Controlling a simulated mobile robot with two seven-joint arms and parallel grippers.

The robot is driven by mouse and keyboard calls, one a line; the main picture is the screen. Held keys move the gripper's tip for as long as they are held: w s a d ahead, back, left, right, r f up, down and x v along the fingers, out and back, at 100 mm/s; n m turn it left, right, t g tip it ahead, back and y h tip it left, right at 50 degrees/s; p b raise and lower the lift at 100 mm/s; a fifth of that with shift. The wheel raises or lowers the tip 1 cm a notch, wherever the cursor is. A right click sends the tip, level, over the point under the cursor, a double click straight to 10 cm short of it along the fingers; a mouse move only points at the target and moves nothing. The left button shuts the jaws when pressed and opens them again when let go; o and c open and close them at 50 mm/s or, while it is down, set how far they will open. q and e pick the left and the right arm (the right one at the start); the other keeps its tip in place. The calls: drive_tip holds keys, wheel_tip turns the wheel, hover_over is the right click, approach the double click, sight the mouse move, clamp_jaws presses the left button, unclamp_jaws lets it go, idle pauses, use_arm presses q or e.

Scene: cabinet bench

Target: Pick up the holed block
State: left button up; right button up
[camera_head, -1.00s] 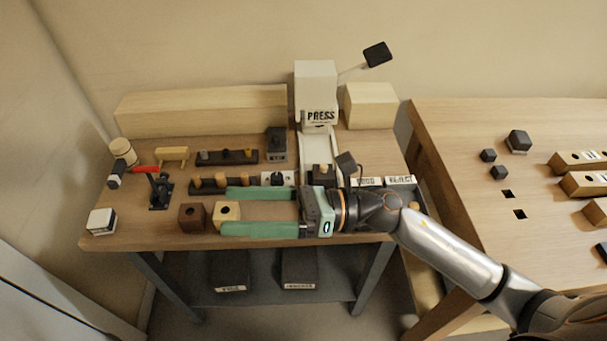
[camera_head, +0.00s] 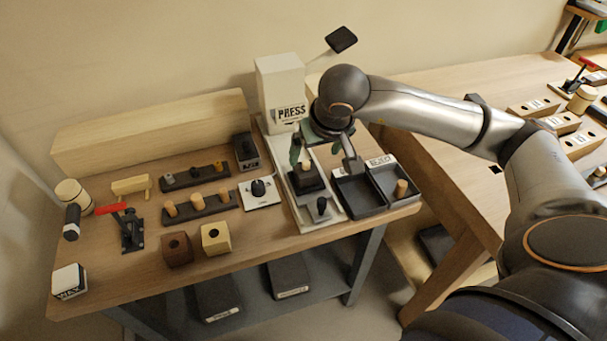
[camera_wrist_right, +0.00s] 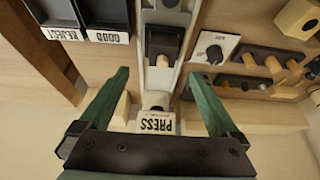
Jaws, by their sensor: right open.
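Two holed blocks stand side by side near the bench's front edge in the head view: a dark brown one (camera_head: 177,249) and a light wood one (camera_head: 216,239). Each has a dark round hole in its top. The light block (camera_wrist_right: 297,17) also shows at the top right corner of the wrist view. My right gripper (camera_head: 314,152) is open and empty, with green fingers, over the press slide, to the right of and behind both blocks. In the wrist view its fingers (camera_wrist_right: 158,76) are wide apart with the slide below. My left gripper is not in view.
The white press (camera_head: 282,95) stands behind the slide, where a dark fixture (camera_head: 304,183) bears a wooden peg (camera_head: 307,164). Two dark trays (camera_head: 360,196) lie right, one holding a peg (camera_head: 401,188).

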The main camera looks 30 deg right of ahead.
sight(308, 166)
drive_tip(key=x, duration=0.9)
drive_tip(key=shift+a, duration=0.25)
drive_tip(key=shift+r, duration=0.1)
drive_tip(key=c, duration=1.4)
